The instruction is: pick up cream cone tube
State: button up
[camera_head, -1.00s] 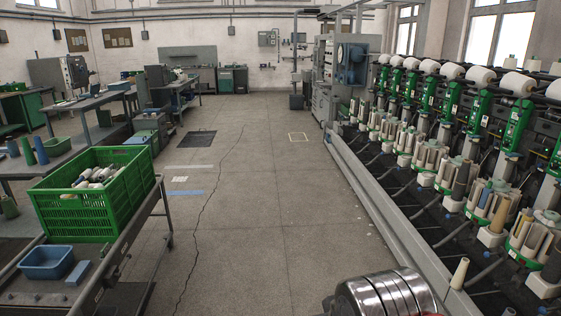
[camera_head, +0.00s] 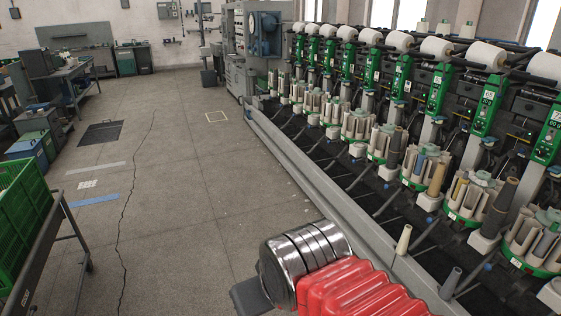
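Part of my arm, a shiny metal cylinder and red bellows, shows at the bottom, left of both cones. My gripper's fingertips do not show, so whether it is open or holds anything is hidden.
The winding machine (camera_head: 440,90) fills the right side, with several tube holders (camera_head: 424,170) and white yarn packages above. Its long low rail (camera_head: 300,172) borders the aisle. A green crate (camera_head: 18,215) stands at the left edge. The floor (camera_head: 185,195) between is clear.

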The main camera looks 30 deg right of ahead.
aim_at(401, 249)
jog(key=z, duration=0.2)
jog(key=i, duration=1.45)
jog(key=z, duration=0.7)
jog(key=i, duration=0.75)
jog(key=z, duration=0.65)
jog(key=i, duration=0.75)
jog(key=z, duration=0.75)
jog(key=i, duration=0.95)
jog(key=z, duration=0.3)
